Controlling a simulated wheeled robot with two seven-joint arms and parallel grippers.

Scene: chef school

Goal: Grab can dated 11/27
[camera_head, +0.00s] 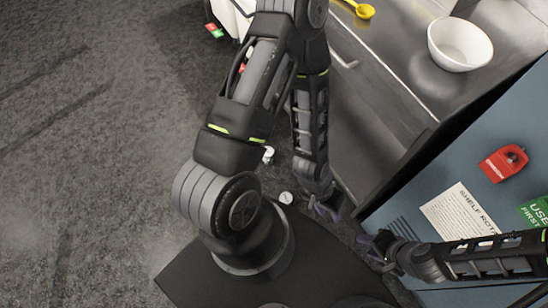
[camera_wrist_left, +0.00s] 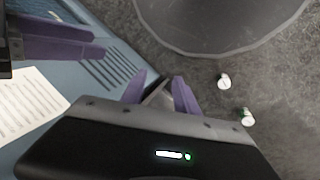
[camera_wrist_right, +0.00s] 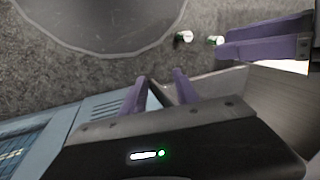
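Two small white cans lie or stand on the floor: one can (camera_head: 286,198) by my base and another can (camera_head: 268,154) further up, partly hidden by my arm. Both also show in the left wrist view, a nearer white-topped can (camera_wrist_left: 224,81) and a can with some green (camera_wrist_left: 247,117). No date is readable on either. My left gripper (camera_head: 325,208) has its purple fingers apart and empty, above the floor beside the counter. My right gripper (camera_head: 380,246) is also apart and empty, close to the left one, before the blue cabinet.
A steel counter (camera_head: 400,75) with a white bowl (camera_head: 460,44) and yellow spoon (camera_head: 361,9) stands at the upper right. A blue cabinet (camera_head: 405,205) carries a paper notice (camera_head: 459,218), a red device (camera_head: 503,163) and a green sign (camera_head: 536,212). The floor at left is clear.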

